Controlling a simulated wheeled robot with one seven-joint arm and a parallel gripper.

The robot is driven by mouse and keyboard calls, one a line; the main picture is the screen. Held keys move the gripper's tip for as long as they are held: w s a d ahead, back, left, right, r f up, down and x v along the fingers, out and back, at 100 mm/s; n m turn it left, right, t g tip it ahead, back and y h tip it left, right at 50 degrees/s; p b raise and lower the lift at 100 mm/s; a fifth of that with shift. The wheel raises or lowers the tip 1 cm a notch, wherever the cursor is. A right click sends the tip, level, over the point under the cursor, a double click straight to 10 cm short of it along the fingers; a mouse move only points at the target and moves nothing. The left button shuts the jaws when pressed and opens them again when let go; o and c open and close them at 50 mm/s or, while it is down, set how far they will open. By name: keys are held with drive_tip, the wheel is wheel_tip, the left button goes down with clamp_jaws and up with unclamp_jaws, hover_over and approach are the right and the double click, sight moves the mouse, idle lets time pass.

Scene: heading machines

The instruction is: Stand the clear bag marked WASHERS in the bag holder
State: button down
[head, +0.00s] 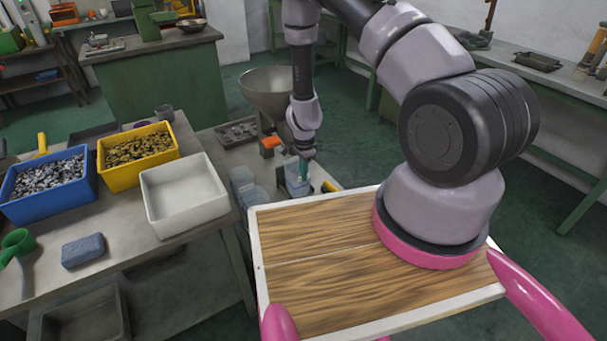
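My gripper (304,167) is at the end of my arm, pointing down beyond the wooden board, at the low surface behind it. Its teal tip is at the top of a pale grey, clear-looking upright item (295,185), which could be a bag. I cannot tell whether the fingers are shut on it or only beside it. A second pale grey, bag-like item (243,188) stands just to the left, apart from the gripper. No WASHERS marking is readable on either. I cannot make out which thing is the bag holder.
The table at left holds a blue bin (48,205), a yellow bin (112,172), an empty white bin (153,216) and a blue sponge-like block (83,250). A metal funnel (270,90) and an orange item (267,152) are near the gripper. Green floor lies open behind.

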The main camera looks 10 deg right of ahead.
drive_tip(key=c, duration=1.1)
unclamp_jaws()
drive_tip(key=shift+f, duration=0.15)
